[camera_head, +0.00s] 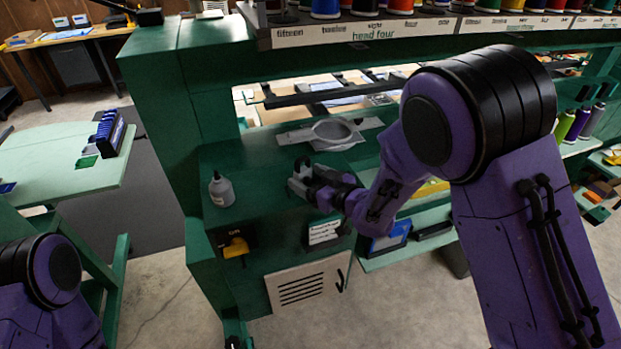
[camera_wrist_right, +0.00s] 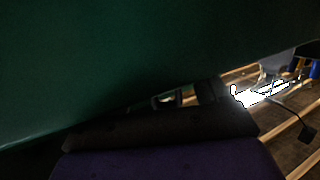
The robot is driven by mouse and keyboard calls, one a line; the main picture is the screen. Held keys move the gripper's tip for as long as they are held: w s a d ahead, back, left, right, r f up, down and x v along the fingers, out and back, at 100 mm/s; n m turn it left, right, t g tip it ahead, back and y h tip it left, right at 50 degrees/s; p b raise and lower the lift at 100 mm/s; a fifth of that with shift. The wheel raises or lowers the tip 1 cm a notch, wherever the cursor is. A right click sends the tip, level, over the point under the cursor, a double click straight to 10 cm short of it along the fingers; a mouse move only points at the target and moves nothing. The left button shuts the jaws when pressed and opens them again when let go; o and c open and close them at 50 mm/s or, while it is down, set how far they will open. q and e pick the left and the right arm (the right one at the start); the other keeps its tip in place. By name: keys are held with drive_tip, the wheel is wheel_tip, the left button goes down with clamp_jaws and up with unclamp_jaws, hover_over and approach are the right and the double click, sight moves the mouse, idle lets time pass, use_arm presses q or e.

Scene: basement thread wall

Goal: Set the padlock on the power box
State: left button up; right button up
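My right gripper (camera_head: 302,178) is over the green machine's flat ledge, at its front edge. A small light-grey part shows at its tip. I cannot tell whether that is fingers or a held padlock, and no padlock is clearly seen elsewhere. A black box with a yellow switch (camera_head: 236,247) is on the machine's front face, below and left of the gripper; it may be the power box. The right wrist view is mostly a dark green surface (camera_wrist_right: 110,60) up close, and the fingertips cannot be made out. My left gripper is out of view; only that arm shows at lower left.
A grey bottle (camera_head: 221,190) stands on the ledge left of the gripper. A grey hoop-like frame (camera_head: 332,132) lies behind it. A paper label (camera_head: 323,232) and a vented white panel (camera_head: 308,285) are on the front face. A green table (camera_head: 60,160) is at left, with floor between.

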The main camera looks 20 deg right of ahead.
drive_tip(key=shift+r+p, duration=0.3)
drive_tip(key=shift+r, duration=0.05)
drive_tip(key=b+v, duration=0.1)
drive_tip(key=v, duration=1.1)
drive_tip(key=s+d+f+m+g+h, duration=0.2)
drive_tip(key=s+f, duration=0.1)
drive_tip(key=f, duration=0.4)
drive_tip(key=s+d+f+m+g+h, duration=0.1)
drive_tip(key=s+f+m+h, duration=0.15)
drive_tip(key=f, duration=0.55)
drive_tip(key=s+d+f+m+g+h, duration=0.2)
drive_tip(key=s+f+m, duration=0.15)
drive_tip(key=f, duration=0.35)
drive_tip(key=s+d+f+m+g+h, duration=0.1)
drive_tip(key=s+f+g, duration=0.2)
drive_tip(key=s+f, duration=0.2)
drive_tip(key=s+d+f+m+g+h, duration=0.2)
drive_tip(key=s+f, duration=0.4)
drive_tip(key=s, duration=0.6)
drive_tip(key=shift+s+d+m+g, duration=0.2)
drive_tip(key=shift+d+m+g, duration=0.15)
drive_tip(key=shift+g, duration=0.15)
